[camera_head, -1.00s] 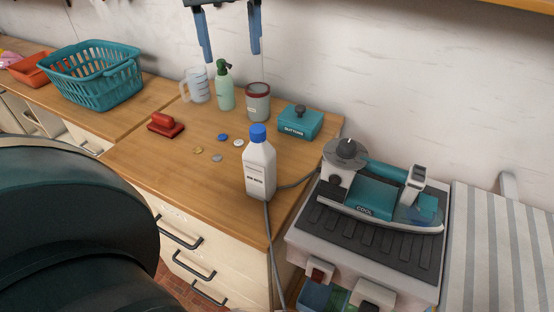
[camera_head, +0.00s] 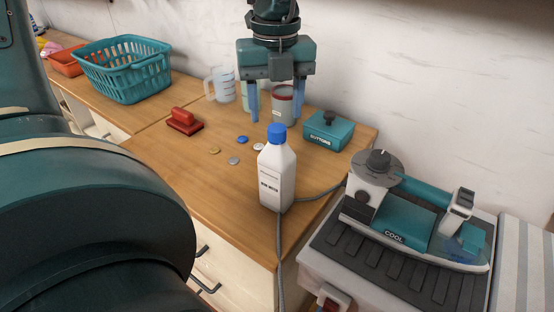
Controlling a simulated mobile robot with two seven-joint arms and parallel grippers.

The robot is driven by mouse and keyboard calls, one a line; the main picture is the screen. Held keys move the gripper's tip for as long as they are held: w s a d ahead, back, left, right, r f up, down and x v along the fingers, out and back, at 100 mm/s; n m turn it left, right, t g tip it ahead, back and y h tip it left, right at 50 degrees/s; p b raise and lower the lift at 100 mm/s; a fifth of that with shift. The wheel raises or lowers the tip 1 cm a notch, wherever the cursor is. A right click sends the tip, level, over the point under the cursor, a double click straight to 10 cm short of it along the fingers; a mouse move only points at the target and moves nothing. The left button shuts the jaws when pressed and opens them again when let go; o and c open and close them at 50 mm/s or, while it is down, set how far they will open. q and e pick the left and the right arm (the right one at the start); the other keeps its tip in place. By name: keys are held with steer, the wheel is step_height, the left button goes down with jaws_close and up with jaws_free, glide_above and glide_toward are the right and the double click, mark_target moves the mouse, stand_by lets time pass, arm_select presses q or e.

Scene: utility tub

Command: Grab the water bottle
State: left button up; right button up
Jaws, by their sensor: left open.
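The water bottle (camera_head: 277,180) is white with a blue cap and a printed label. It stands upright near the front right corner of the wooden counter. My left gripper (camera_head: 276,112) points downward with its two blue fingers spread apart. It is open and empty, above and behind the bottle in the picture, with its fingertips near the height of the cap in the frame. I see no contact with the bottle. My right gripper is not in view.
A measuring jug (camera_head: 221,84), a red-rimmed canister (camera_head: 283,104) and a mostly hidden green bottle stand behind the gripper. A teal buttons box (camera_head: 328,132) is right of them. A steam iron (camera_head: 410,218) and its grey cord lie right. Several buttons and a red brush (camera_head: 184,121) lie left.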

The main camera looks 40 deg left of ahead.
mark_target(277, 127)
arm_select(q)
steer(key=f, duration=0.5)
steer(key=shift+s+d+p, duration=0.1)
steer(key=shift+d+p, duration=0.1)
steer(key=shift+p, duration=0.2)
jaws_close()
stand_by(0.4)
